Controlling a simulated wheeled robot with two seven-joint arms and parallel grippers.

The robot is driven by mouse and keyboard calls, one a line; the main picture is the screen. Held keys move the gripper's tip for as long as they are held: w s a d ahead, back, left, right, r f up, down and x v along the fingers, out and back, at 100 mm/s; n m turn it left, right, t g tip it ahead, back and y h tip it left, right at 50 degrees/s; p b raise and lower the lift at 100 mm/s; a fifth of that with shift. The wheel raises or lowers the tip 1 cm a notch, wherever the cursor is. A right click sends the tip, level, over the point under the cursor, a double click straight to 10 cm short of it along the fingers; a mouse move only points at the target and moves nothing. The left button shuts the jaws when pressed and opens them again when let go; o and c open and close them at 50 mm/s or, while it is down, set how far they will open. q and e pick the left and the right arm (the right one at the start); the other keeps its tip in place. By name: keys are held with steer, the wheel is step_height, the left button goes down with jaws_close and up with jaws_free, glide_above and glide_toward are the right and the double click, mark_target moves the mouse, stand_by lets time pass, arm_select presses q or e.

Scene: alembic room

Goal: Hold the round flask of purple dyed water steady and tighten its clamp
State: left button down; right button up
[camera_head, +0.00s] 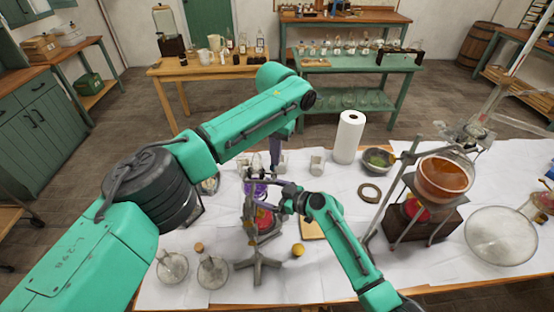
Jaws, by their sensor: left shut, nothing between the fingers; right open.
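The round flask of purple dyed water (254,188) is in the middle of the head view, held on a metal stand (258,266) with a tripod foot. Its clamp is at the flask's upper right, small and partly hidden by my grippers. My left gripper (276,170) points down from above, just right of the flask's top, shut and empty. My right gripper (287,197) is open, just right of the flask and below the left one. I cannot tell whether either touches the clamp or flask.
A paper towel roll (349,137), a bowl (378,160) and a ring (370,192) stand to the right.

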arm_select(q)
steer(key=shift+s+d+f, duration=0.2)
steer(key=shift+s+f, duration=0.05)
steer(key=shift+f, duration=0.15)
steer(key=shift+s+d+f, duration=0.2)
steer(key=shift+f, duration=0.2)
steer(key=c, duration=1.2)
jaws_free()
steer(key=shift+o, duration=0.2)
steer(key=shift+w+a, duration=0.1)
steer(key=shift+a, duration=0.1)
steer(key=shift+w+d+r, duration=0.15)
steer(key=shift+r, duration=0.3)
steer(key=shift+r, duration=0.1)
